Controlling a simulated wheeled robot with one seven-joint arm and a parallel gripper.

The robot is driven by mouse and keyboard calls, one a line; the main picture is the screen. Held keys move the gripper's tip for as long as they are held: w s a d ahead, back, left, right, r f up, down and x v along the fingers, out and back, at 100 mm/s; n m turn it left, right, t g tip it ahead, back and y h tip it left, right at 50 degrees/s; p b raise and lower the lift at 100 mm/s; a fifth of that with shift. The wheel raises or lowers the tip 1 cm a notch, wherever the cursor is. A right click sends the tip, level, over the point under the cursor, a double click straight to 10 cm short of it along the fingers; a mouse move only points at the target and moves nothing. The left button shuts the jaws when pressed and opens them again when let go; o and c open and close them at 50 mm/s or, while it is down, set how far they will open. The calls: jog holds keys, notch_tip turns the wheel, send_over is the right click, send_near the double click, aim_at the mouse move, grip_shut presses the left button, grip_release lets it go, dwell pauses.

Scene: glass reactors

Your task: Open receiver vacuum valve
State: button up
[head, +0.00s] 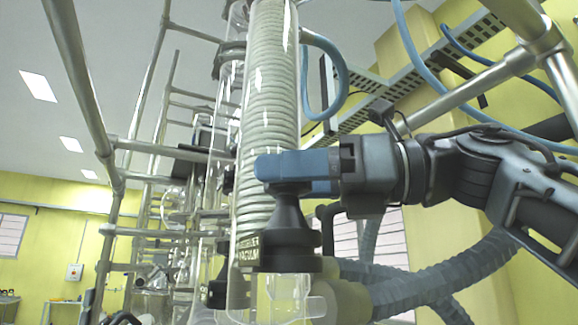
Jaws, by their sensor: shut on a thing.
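The receiver vacuum valve (287,237) is a black fitting at the lower centre of the head view, with a flared body and a narrow neck. My gripper (285,168), with blue fingers, comes in from the right and is shut on the top of the valve. The fingers hide the valve's handle, so its turn position cannot be told.
A tall glass column with a pale coil (268,110) stands right behind the gripper. Metal frame tubes (85,90) run on the left. Grey corrugated hoses (440,275) lie below my arm. Blue tubing (338,75) loops above. A clear glass piece (285,298) sits under the valve.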

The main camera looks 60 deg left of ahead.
dwell(0.6)
jog(key=o, duration=0.9)
jog(key=shift+o, duration=0.2)
jog(key=shift+w, duration=0.1)
jog(key=b+v, duration=0.2)
jog(key=v, duration=0.5)
jog(key=shift+w+d, duration=0.15)
jog(key=shift+w, duration=0.2)
jog(key=shift+f, duration=0.1)
